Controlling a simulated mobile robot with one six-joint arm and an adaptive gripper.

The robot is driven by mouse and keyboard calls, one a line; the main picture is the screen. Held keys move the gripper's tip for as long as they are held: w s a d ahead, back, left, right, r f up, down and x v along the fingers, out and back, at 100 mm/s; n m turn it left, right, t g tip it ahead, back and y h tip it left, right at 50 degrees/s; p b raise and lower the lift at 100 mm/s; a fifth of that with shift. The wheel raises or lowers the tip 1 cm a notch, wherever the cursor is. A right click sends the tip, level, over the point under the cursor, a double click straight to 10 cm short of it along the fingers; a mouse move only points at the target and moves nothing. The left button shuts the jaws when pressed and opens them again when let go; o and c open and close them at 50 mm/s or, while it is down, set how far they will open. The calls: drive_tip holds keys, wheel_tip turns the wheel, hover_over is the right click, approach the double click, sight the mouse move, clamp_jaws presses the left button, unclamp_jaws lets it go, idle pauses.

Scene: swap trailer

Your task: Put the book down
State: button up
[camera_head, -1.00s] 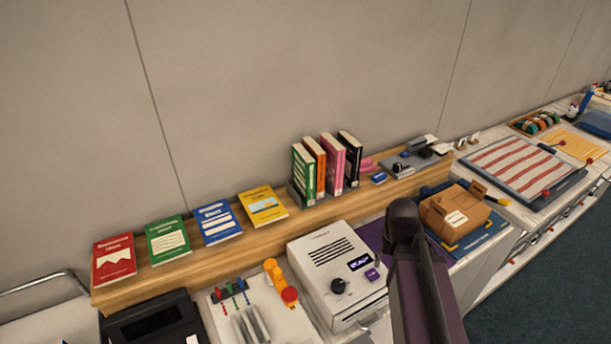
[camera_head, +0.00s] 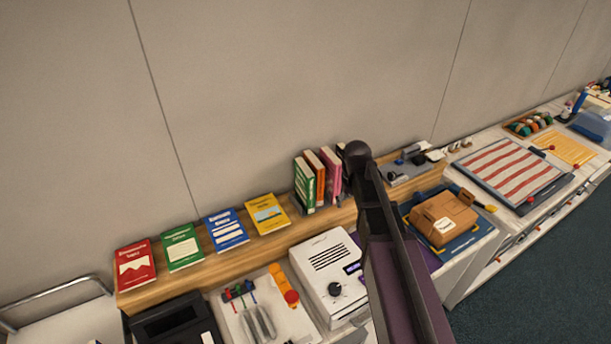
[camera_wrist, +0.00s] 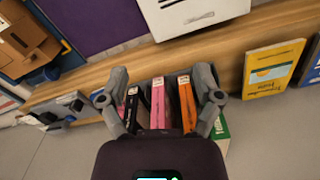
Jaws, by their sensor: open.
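Upright books stand in a row on the wooden shelf: a green one (camera_head: 304,184), an orange one (camera_head: 319,176), a pink one (camera_head: 333,173) and a black one, mostly behind my arm in the head view. In the wrist view my gripper (camera_wrist: 162,80) is open, its fingers spread wide on either side of the black (camera_wrist: 132,108), pink (camera_wrist: 158,103) and orange (camera_wrist: 187,105) books. The green book (camera_wrist: 221,132) is partly behind the right finger. I cannot tell whether the fingers touch any book. No book is held clear of the shelf.
A white device (camera_head: 325,272) and a cardboard box (camera_head: 443,217) stand in front. Bare shelf shows between the books.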

sight(312, 176)
drive_tip(key=w+a+r+n+p, duration=0.2)
drive_tip(key=w+a+r+p, duration=0.8)
drive_tip(key=a+r, duration=0.2)
drive_tip(key=shift+w+n+p, duration=0.4)
drive_tip(key=shift+a, duration=0.1)
wheel_tip(312, 176, down, 8)
drive_tip(key=b, duration=0.8)
drive_tip(key=shift+f+b, duration=0.2)
drive_tip(key=shift+b, duration=0.15)
drive_tip(key=shift+f, duration=0.1)
drive_tip(key=shift+s+a+f+b, duration=0.1)
drive_tip(key=shift+f+b, duration=1.15)
drive_tip(key=shift+b, duration=0.05)
drive_tip(key=shift+a+f+b, duration=0.1)
drive_tip(key=shift+f+b, duration=1.15)
drive_tip(key=shift+b, duration=0.05)
